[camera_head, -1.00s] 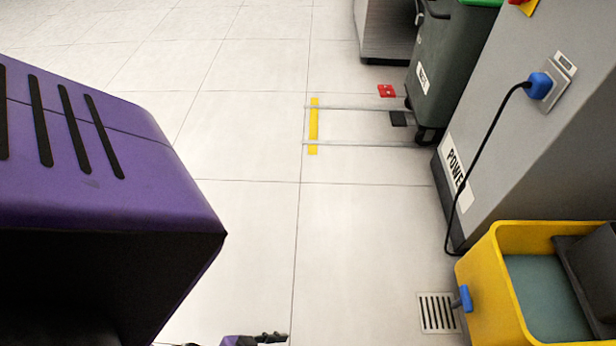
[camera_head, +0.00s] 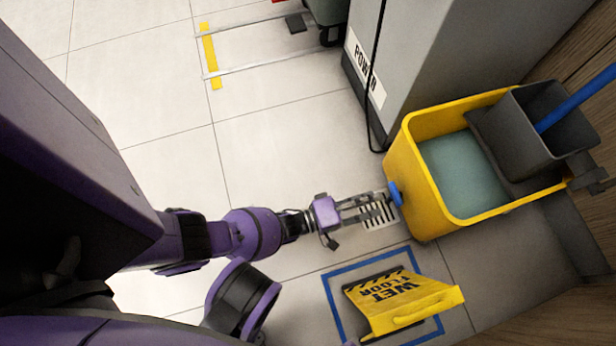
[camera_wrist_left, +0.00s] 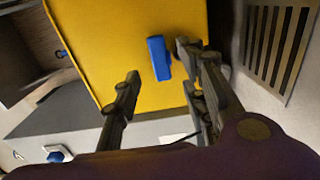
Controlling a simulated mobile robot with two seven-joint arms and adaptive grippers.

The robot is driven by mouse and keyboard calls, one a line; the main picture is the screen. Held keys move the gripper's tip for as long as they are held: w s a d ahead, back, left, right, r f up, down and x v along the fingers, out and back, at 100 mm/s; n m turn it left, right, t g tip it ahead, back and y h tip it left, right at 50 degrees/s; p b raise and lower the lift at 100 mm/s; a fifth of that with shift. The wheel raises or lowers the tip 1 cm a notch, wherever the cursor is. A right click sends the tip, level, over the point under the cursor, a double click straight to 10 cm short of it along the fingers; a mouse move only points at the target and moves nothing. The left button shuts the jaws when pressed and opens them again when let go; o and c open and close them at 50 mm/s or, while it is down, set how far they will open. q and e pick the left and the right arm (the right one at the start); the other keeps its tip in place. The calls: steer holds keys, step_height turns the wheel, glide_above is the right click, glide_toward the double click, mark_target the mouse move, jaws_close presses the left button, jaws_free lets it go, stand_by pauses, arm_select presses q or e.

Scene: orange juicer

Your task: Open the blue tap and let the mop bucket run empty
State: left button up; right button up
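The yellow mop bucket (camera_head: 408,178) stands at the right of the head view, with grey-green water (camera_head: 460,172) in it. Its blue tap (camera_head: 396,194) sticks out of the left wall, beside the floor drain grate (camera_head: 378,212). My left gripper (camera_head: 376,207) reaches over the grate toward the tap. In the left wrist view the left gripper (camera_wrist_left: 160,64) is open, and the tap (camera_wrist_left: 158,58) shows between its fingertips against the yellow wall. I cannot tell whether a finger touches the tap. My right gripper is not clearly seen.
A grey cabinet (camera_head: 440,60) with a black cable is behind the bucket. A grey wringer (camera_head: 535,135) with a blue handle sits on the bucket.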

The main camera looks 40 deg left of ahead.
mark_target(393, 195)
arm_select(q)
steer(key=b+x, duration=0.2)
steer(key=x, duration=0.4)
steer(key=shift+w, duration=0.1)
steer(key=shift+c, duration=0.4)
steer(key=shift+d, duration=0.1)
jaws_close()
